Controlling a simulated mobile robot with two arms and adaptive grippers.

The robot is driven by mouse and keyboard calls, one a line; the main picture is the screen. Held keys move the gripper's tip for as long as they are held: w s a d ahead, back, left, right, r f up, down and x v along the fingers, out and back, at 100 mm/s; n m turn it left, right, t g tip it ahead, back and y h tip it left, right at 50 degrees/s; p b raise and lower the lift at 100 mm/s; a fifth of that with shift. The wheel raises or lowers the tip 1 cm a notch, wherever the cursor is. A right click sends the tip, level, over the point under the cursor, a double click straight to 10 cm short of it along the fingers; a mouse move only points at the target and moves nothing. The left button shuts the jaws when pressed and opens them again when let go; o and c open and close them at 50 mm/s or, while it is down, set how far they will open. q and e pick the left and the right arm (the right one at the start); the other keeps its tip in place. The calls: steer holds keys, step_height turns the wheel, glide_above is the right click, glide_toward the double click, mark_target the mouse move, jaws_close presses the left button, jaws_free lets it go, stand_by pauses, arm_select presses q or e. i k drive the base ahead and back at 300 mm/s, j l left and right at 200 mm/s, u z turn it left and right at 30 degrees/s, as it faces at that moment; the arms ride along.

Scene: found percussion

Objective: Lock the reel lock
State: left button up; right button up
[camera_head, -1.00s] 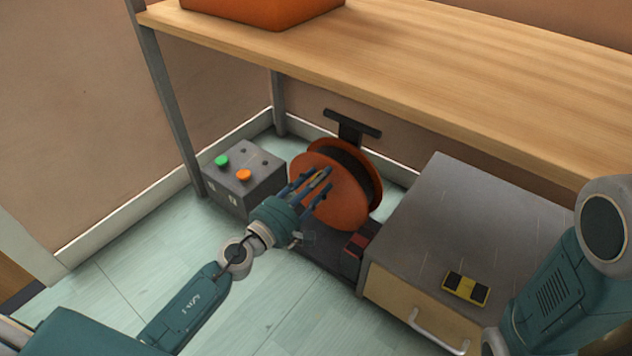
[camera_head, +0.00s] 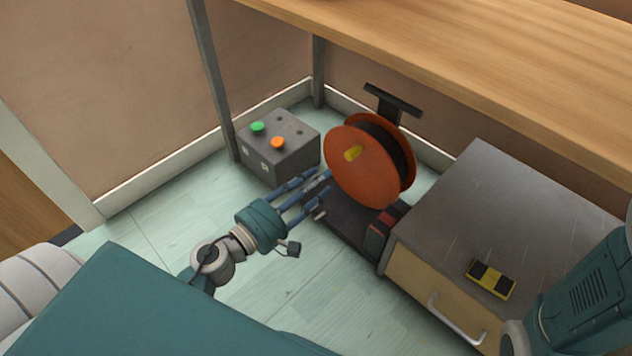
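An orange reel (camera_head: 362,178) wound with dark cable stands upright on a dark base (camera_head: 347,224). A yellow piece (camera_head: 353,153) sticks out near the middle of its front face. A red and dark block (camera_head: 379,232) sits at the base's right end; I cannot tell which part is the reel lock. My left gripper (camera_head: 319,183) is low in front of the reel, left of it, with its blue fingers apart and nothing seen between them. I cannot tell whether a fingertip touches the reel's edge or base. My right arm shows at the right edge, but its gripper is not visible.
A grey box (camera_head: 281,151) with green and orange buttons stands left of the reel. A grey-topped drawer cabinet (camera_head: 462,213) stands close on the right, with a yellow and black object (camera_head: 491,279) on top. A wooden table (camera_head: 473,66) overhangs behind. Floor is clear in front.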

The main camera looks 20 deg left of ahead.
mark_target(390, 216)
steer(key=k+j, duration=0.25)
steer(key=k, duration=0.2)
steer(key=k+j, duration=0.25)
steer(key=k, duration=0.25)
